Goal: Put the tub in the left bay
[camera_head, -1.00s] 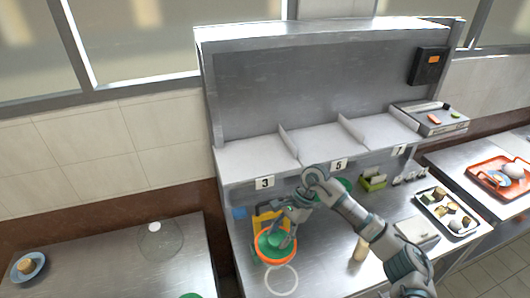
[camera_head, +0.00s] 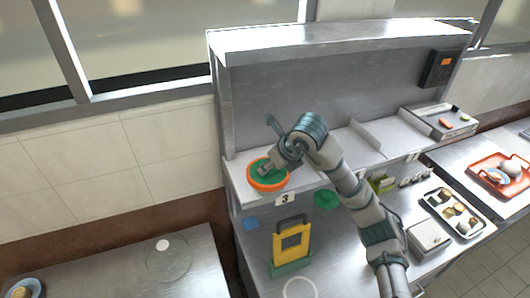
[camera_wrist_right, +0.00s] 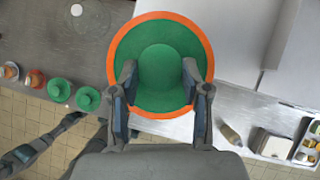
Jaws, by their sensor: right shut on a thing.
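The tub (camera_head: 269,186) is orange with a green lid or top. In the head view it is at the left bay (camera_head: 235,172), above the number 3 label (camera_head: 285,198), and overlaps the bay's front edge. I cannot tell whether its base touches the shelf. My right gripper (camera_head: 265,170) is shut on the tub. The right wrist view shows the tub's round green top (camera_wrist_right: 160,75) and orange rim, with one finger on each side; the exact grip point is unclear. My left gripper is not visible in the head view.
A yellow stand (camera_head: 291,243) with a dark handle is on the counter below. A green round item (camera_head: 326,199) sits under the shelf. The middle bay (camera_head: 330,150) looks clear. A tray of small items (camera_head: 453,212) and a red-orange tray (camera_head: 497,174) are at right.

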